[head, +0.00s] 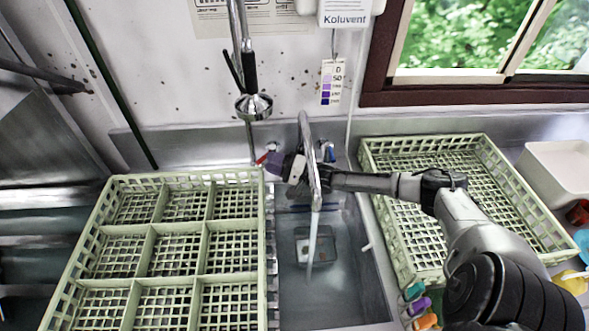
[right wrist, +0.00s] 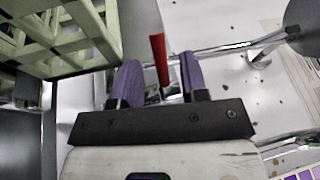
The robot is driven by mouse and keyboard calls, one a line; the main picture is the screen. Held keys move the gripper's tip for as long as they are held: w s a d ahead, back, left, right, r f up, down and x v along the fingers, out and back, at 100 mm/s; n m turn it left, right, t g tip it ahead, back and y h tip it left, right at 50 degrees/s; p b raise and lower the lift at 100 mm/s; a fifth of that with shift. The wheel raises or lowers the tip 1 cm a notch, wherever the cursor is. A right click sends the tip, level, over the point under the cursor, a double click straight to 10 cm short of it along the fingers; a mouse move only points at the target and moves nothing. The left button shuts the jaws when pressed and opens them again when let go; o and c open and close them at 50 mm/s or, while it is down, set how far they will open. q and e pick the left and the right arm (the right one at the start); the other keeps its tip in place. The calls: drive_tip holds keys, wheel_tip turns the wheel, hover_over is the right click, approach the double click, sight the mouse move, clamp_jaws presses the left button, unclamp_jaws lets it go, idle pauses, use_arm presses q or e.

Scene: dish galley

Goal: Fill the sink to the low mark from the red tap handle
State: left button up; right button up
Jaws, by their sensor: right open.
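The red tap handle (head: 264,156) is at the back of the sink (head: 345,295), left of the spout (head: 315,185). A pale stream of water (head: 312,240) falls from the spout into the sink. A blue tap handle (head: 329,151) is right of the spout. My right gripper (head: 276,165) reaches behind the spout to the red handle. In the right wrist view the red handle (right wrist: 159,58) stands between the open purple fingers of my right gripper (right wrist: 159,66), with gaps on both sides. The low mark and water level cannot be made out. My left gripper is not in view.
A green divided rack (head: 148,229) is left of the sink and a green open rack (head: 372,190) is right of it. A spray head (head: 254,106) hangs above the red handle. A white tub (head: 560,165) and coloured items stand at the far right.

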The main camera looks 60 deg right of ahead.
drive_tip(key=v, duration=0.8)
drive_tip(key=shift+s, duration=0.15)
